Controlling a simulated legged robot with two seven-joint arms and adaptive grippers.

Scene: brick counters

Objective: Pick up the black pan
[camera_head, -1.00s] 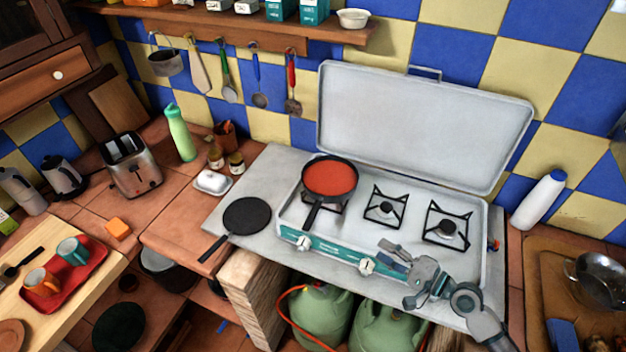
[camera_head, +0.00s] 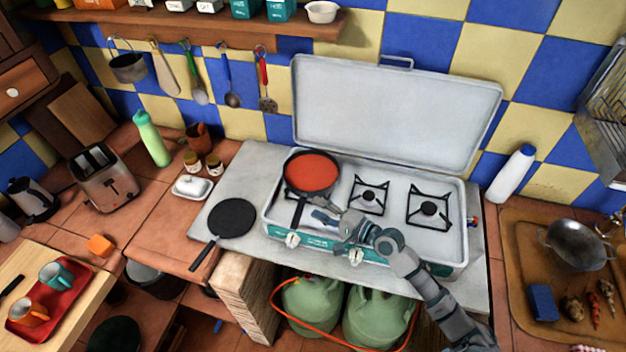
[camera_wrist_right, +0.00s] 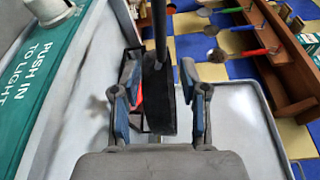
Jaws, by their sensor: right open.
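A black pan (camera_head: 312,172) with a red-orange inside sits on the left burner of the stove, its dark handle (camera_head: 298,212) pointing to the front. A second, flat black pan (camera_head: 231,217) lies on the grey counter left of the stove, its handle pointing front left. My right gripper (camera_head: 330,217) is above the stove's front edge, just right of the first pan's handle. In the right wrist view its blue-padded fingers (camera_wrist_right: 160,100) are apart, with a dark shape between or beyond them; I cannot tell whether they touch it. My left gripper is out of view.
The stove's lid (camera_head: 395,110) stands open behind the burners. Two burners (camera_head: 429,207) to the right are empty. A white bottle (camera_head: 511,175) stands right of the stove, and a white butter dish (camera_head: 192,187) is at the left.

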